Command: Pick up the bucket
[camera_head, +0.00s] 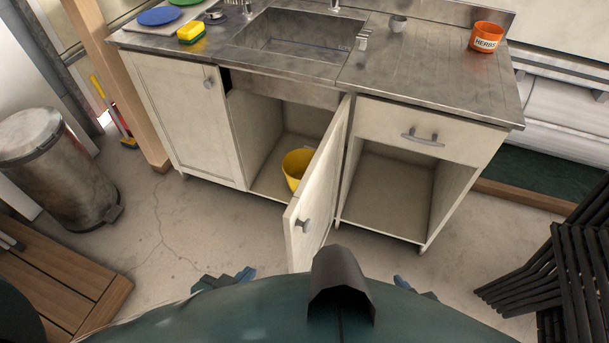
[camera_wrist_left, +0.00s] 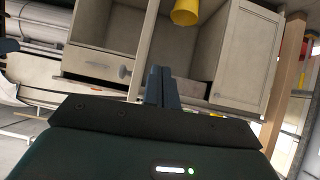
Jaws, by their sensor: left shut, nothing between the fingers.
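The yellow bucket (camera_head: 296,167) stands inside the open cabinet under the sink, partly hidden by the half-open cabinet door (camera_head: 321,187). It also shows at the top edge of the left wrist view (camera_wrist_left: 185,12), which is upside down, and is cut off there. My left gripper (camera_head: 240,275) is low in front of the cabinet, mostly hidden by my body. In the left wrist view its fingers (camera_wrist_left: 161,86) are together and empty, apart from the bucket. A bit of my right gripper (camera_head: 404,283) shows beyond my body; its fingers cannot be made out.
The open door stands out toward me, right of the bucket. An open compartment (camera_head: 385,190) is right of it. A metal bin (camera_head: 60,170) and wooden slatted furniture (camera_head: 65,275) are at left, black slatted chairs (camera_head: 565,265) at right. The floor (camera_head: 185,225) before the left cabinet is clear.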

